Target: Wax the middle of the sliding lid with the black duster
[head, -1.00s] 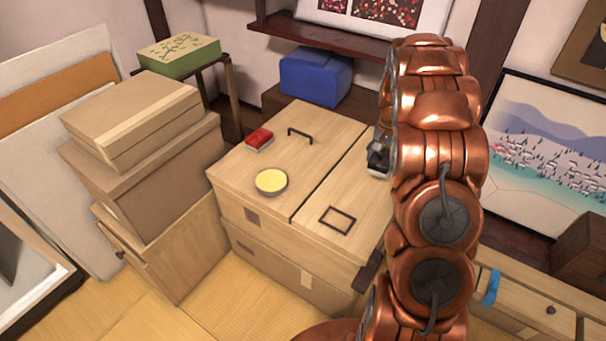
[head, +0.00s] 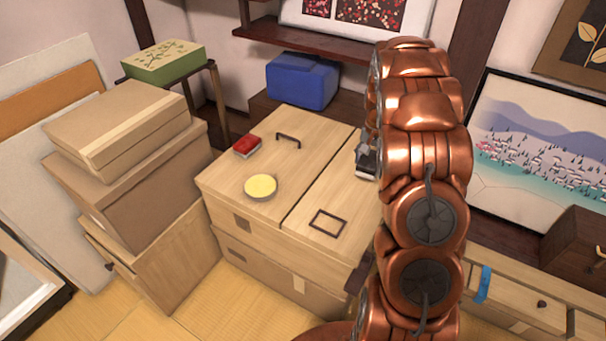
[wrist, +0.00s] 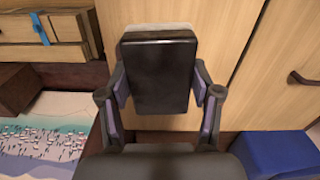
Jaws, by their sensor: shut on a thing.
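My gripper (head: 366,158) is at the far right edge of the wooden chest top, partly hidden by my arm in the head view. It is shut on the black duster, a dark block with a pale underside edge that also shows in the wrist view (wrist: 158,75). The pale wood lid (head: 335,200) has a dark seam dividing it into two panels, and a dark rectangular outline lies on the right panel. In the wrist view the duster is over the lid; whether it touches is unclear.
A yellow round tin (head: 260,187), a red block (head: 247,146) and a dark handle (head: 288,140) are on the left panel. A blue box (head: 303,80) stands behind the chest. Cardboard boxes (head: 118,130) are stacked at left. A landscape picture (head: 540,160) leans at right.

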